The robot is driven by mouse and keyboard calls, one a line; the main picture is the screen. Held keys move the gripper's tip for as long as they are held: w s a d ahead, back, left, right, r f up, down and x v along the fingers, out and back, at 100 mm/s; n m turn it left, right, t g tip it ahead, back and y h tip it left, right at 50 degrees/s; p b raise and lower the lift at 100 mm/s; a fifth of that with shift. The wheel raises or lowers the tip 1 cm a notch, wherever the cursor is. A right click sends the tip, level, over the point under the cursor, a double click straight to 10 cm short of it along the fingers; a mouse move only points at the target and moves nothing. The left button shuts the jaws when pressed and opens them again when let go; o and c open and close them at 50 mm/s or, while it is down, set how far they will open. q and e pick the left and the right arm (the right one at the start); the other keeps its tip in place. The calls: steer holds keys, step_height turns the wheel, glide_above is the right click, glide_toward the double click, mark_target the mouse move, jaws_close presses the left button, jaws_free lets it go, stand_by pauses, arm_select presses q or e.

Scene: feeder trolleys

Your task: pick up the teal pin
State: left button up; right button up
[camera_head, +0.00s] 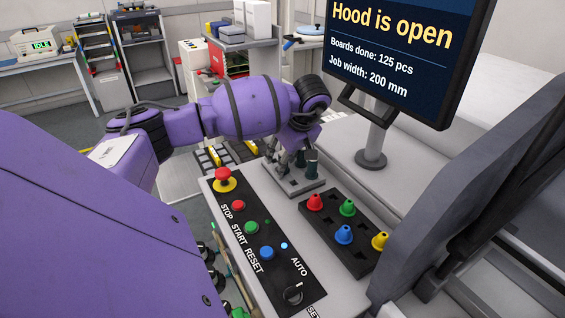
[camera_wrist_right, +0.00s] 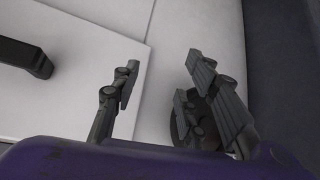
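A dark teal pin (camera_head: 311,162) stands upright at the right side of a grey plate (camera_head: 296,187) on the console. My left gripper (camera_head: 290,156) reaches down over this plate from above, with its fingers close beside the pin on the left. The fingers are small and dark here, and I cannot tell whether they are open or closed, or whether they touch a pin. Another dark upright shape shows under the fingers, partly hidden. In the right wrist view my right gripper (camera_wrist_right: 165,80) is open, its fingers wide apart with nothing between them.
A control panel (camera_head: 257,216) with an emergency stop and buttons lies in front. A dark tray (camera_head: 329,232) holds red, green, blue and yellow pieces to the right. A monitor (camera_head: 404,55) on a stand rises behind, and a grey hood side (camera_head: 440,190) bounds the right.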

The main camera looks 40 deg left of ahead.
mark_target(283, 151)
arm_select(q)
steer(key=shift+c, duration=0.5)
jaws_close()
steer(key=shift+r, duration=0.15)
steer(key=shift+w+r, duration=0.1)
steer(key=shift+r, duration=0.35)
step_height(283, 151, up, 2)
steer(key=shift+d+r, duration=0.1)
steer(key=shift+r, duration=0.1)
steer(key=s+d+r+b, duration=0.1)
steer(key=s+d+r, duration=0.8)
steer(key=s, duration=0.1)
steer(key=shift+d+r, duration=0.25)
steer(key=shift+d, duration=0.1)
